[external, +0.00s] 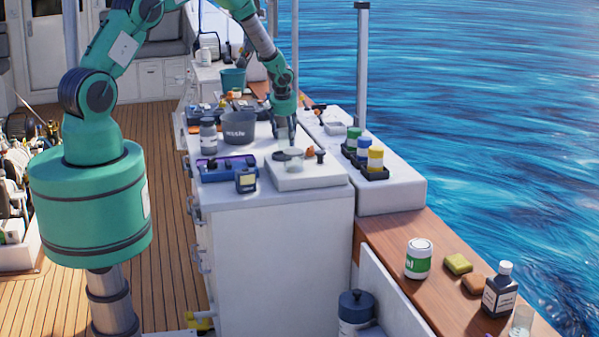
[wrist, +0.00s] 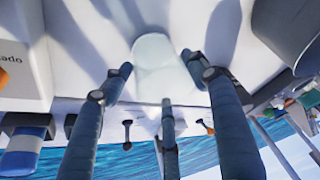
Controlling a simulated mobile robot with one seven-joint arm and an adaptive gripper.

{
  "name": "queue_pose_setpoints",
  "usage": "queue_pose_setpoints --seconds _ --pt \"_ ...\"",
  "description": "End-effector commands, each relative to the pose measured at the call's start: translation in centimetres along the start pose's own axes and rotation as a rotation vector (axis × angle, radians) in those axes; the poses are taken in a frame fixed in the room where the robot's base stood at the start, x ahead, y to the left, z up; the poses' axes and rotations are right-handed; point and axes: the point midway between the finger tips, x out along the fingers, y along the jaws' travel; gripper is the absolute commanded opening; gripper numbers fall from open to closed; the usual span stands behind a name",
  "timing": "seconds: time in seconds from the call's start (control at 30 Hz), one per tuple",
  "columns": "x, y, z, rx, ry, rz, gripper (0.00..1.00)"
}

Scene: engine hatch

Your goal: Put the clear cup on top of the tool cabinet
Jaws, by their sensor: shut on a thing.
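A clear cup (external: 293,158) is low over the white raised block on the cabinet top in the external view; I cannot tell if it touches the block. In the wrist view the cup (wrist: 155,58) is a pale, see-through round shape between the fingers. My gripper (external: 288,138) points down and is shut on the cup; its fingers also show in the wrist view (wrist: 160,85). The white tool cabinet (external: 280,250) stands in the middle, with drawer handles on its left side.
The cabinet top also holds a grey bucket (external: 239,128), a grey bottle (external: 208,137), a purple-and-blue tool case (external: 227,168) and a dark meter (external: 246,180). A rack of bottles (external: 372,172) stands to the right. Another clear container (external: 522,322) stands on the wooden ledge.

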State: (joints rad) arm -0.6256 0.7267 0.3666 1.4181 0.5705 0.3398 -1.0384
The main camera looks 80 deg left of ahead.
Motion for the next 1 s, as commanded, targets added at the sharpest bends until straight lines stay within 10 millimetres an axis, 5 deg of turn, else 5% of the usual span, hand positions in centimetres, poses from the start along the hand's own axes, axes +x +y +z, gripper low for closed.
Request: queue_pose_setpoints --seconds 0.27,0.3,0.4,1.0 --pt "0.15 0.00 0.06 0.000 0.000 0.000 0.32" --pt "0.19 -0.02 0.10 0.000 0.000 0.000 0.61" --pt "0.12 -0.02 0.07 0.000 0.000 0.000 0.78" --pt "-0.79 0.02 -0.07 0.000 0.001 0.000 0.78"
